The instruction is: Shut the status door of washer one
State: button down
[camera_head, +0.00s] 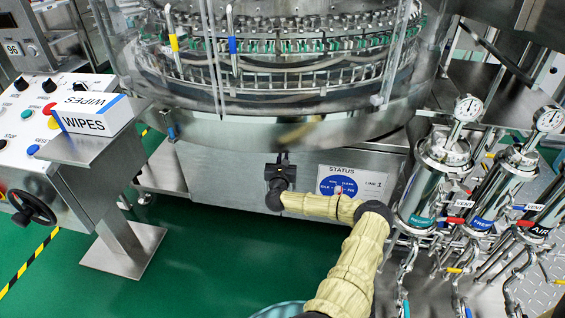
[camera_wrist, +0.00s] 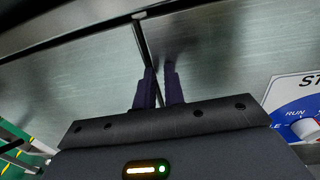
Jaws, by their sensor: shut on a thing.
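The status door (camera_head: 304,172) is a flat steel panel low on the washer's front, under the round machine body. It bears a white STATUS sign with a blue dial (camera_head: 343,187) and the words LINE 1. My gripper (camera_head: 283,157) is at the panel's left side, with my arm reaching in from the lower right. In the wrist view my two dark fingers (camera_wrist: 160,72) are close together at a narrow upright edge, shut on the door (camera_wrist: 225,62) there. The exact gripped part is hidden between the fingers. The door's opening angle is hard to tell.
Steel filter housings (camera_head: 430,185) with gauges and valves stand close right of the panel. A control console (camera_head: 45,140) and a stand with a WIPES box (camera_head: 92,115) are at the left. Green floor (camera_head: 195,260) is clear in front of the washer's left part.

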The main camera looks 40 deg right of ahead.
jog(key=shift+r, duration=0.4)
jog(key=w+a+p+v, duration=0.1)
jog(key=p+v, duration=0.3)
jog(key=v, duration=1)
jog(key=shift+f, duration=0.4)
jog(key=shift+w+a, duration=0.15)
